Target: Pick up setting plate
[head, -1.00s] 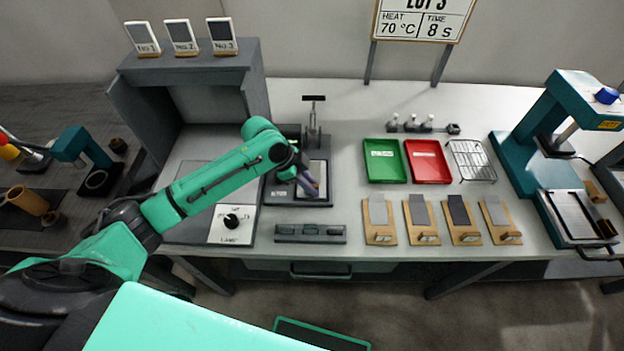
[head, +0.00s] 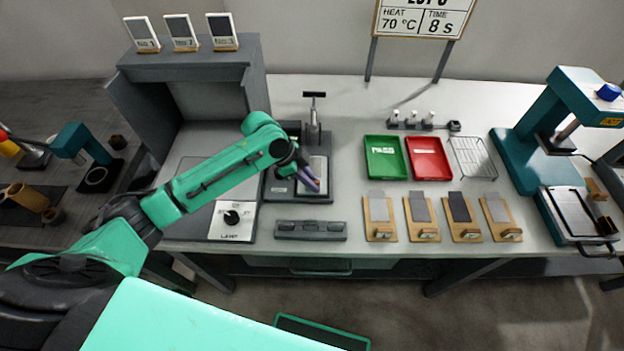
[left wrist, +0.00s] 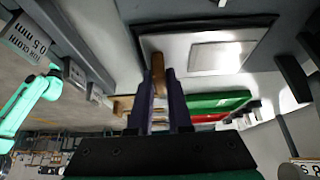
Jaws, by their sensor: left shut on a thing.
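The setting plate (head: 318,165) is a flat pale metal plate in the dark fixture on the bench, left of the green tray. In the left wrist view the plate (left wrist: 160,45) shows as a shiny sheet with a brown handle (left wrist: 158,75) towards me. My left gripper (head: 314,184) reaches over the near end of the plate. In the left wrist view its purple fingers (left wrist: 159,100) are shut on the handle, one on each side. I cannot tell whether the plate is clear of the fixture. My right gripper is not seen.
A T-handled post (head: 314,115) stands behind the plate. A dark slotted block (head: 310,229) lies in front. The green tray (head: 385,175) and red tray (head: 429,172) are to the right, with several wooden boards in front. A grey open cabinet (head: 258,85) stands left.

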